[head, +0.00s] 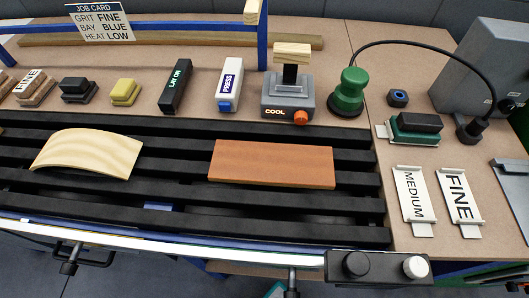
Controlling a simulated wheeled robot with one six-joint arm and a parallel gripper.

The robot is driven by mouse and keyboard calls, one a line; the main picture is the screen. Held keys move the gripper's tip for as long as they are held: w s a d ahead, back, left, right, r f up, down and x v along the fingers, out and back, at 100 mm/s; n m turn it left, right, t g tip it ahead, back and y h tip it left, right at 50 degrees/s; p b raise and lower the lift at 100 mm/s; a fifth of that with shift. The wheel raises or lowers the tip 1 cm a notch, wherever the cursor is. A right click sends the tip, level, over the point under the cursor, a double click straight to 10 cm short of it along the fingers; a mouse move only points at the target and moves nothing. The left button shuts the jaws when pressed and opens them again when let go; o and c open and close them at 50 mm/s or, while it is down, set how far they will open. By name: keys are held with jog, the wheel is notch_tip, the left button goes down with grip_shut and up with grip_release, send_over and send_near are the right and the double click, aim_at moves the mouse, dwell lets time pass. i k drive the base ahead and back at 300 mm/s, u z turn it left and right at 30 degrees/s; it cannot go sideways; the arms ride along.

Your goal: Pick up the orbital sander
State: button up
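A green round tool with a knob-like top (349,92), which looks like the orbital sander, stands upright on the tan bench at the upper right. A black hose or cable (420,44) arches from its top over to a black fitting (472,129) by a grey box. It sits to the right of the grey COOL unit, with a narrow gap between them. My gripper is not in view.
A grey COOL unit (288,97) with an orange knob and a blue ring (398,98) flank the tool. A green-and-black block (413,127), MEDIUM plate (413,195) and FINE plate (460,196) lie right. Black slats carry a curved pale panel (88,153) and brown board (271,163).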

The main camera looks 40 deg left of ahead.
aim_at(346, 101)
jog(key=u, duration=1.05)
jog(key=k, duration=1)
jog(key=z, duration=1.2)
jog(key=i, duration=1.15)
jog(key=u, duration=2.15)
